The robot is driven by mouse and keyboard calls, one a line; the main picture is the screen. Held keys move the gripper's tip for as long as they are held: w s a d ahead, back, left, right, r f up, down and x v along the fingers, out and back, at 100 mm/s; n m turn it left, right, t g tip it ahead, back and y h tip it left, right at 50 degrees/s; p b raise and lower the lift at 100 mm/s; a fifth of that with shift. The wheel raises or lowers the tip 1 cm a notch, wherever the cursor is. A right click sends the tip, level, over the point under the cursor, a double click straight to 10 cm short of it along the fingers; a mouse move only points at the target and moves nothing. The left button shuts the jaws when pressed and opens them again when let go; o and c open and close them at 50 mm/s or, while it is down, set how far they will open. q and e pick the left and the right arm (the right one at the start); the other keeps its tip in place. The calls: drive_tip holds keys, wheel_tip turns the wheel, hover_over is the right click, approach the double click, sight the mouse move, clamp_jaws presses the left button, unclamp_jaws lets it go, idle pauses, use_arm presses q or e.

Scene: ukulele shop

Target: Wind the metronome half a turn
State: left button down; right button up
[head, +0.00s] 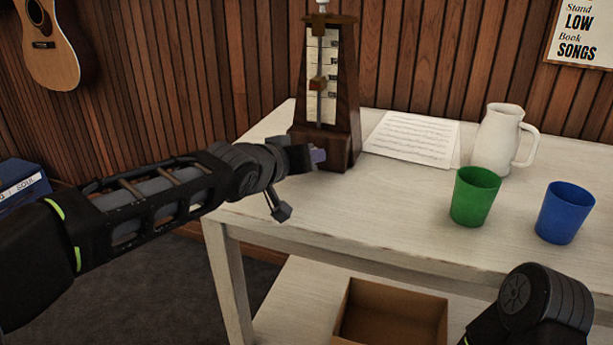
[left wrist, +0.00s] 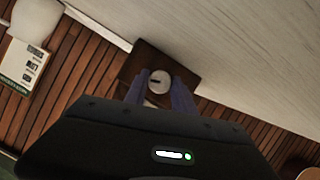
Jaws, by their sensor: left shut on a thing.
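The metronome (head: 335,75) is a tall dark wooden pyramid with a pale scale and a pendulum with a brass-coloured weight. It stands upright at the table's back left. My left gripper (head: 318,156) reaches its lower side from the left. In the left wrist view the metronome's brown side (left wrist: 150,56) faces the camera, with a round pale winding key (left wrist: 160,81) bearing a short dark mark. My left gripper's bluish fingers (left wrist: 159,92) lie on both sides of the key, shut on it. In the head view the key is hidden. My right arm shows at lower right, its gripper out of frame.
On the white table (head: 330,222), sheet music (head: 412,138) lies right of the metronome. A white pitcher (head: 497,142), green cup (head: 475,197) and blue cup (head: 565,213) stand farther right. An open cardboard box (head: 392,312) sits below. The table's front middle is clear.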

use_arm(q)
drive_tip(key=shift+f, duration=0.1)
idle(0.3)
drive_tip(key=c, duration=1.1)
unclamp_jaws()
drive_tip(key=p+v, duration=0.1)
drive_tip(key=v, duration=0.6)
drive_tip(key=shift+s, duration=0.1)
drive_tip(key=shift+s+a, duration=0.15)
drive_tip(key=shift+s, duration=0.1)
